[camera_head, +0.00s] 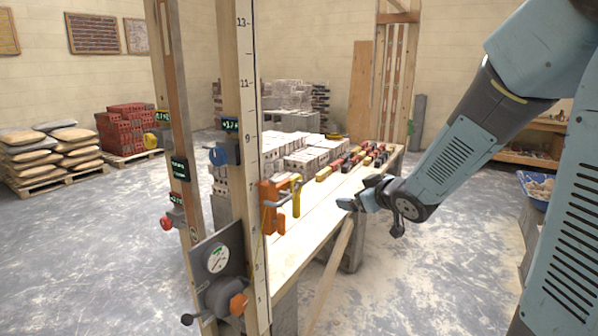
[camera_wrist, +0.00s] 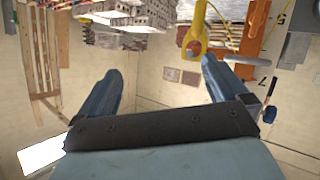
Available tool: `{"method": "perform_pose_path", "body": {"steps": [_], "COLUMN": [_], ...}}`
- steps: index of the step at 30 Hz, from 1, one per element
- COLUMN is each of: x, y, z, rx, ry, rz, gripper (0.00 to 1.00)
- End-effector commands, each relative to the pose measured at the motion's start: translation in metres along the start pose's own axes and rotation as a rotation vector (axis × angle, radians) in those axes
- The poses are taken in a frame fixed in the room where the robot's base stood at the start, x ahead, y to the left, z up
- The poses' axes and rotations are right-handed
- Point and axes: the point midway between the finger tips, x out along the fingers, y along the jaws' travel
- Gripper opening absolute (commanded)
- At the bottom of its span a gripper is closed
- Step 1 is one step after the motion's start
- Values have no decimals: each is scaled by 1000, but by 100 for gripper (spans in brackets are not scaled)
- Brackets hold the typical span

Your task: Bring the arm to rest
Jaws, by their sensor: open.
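My arm reaches in from the right side of the head view, bent down and to the left. My gripper (camera_head: 358,201) is at its end, above the front part of the wooden bench (camera_head: 322,208), to the right of the graduated posts. In the wrist view my gripper (camera_wrist: 165,82) shows two blue fingers spread wide apart, with nothing between them. The wrist view looks upside down toward the block wall. A yellow-handled tool (camera_wrist: 196,32) appears beyond the right finger; I cannot tell its exact distance.
Wooden posts (camera_head: 243,150) with dials and knobs stand left of my gripper. An orange clamp (camera_head: 272,205) is fixed beside them. Grey blocks (camera_head: 305,160) and small red and yellow pieces (camera_head: 350,160) lie on the bench. Sacks (camera_head: 45,150) and red bricks (camera_head: 125,130) stand far left. The floor is open.

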Motion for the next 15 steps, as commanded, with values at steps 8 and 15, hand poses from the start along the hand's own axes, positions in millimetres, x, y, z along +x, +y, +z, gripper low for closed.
{"method": "perform_pose_path", "body": {"steps": [8, 15], "x": [-69, -142], "y": [36, 37], "z": [0, 9], "rx": [72, 214], "ry": [-224, -404], "rz": [229, 334], "gripper": [100, 100]}}
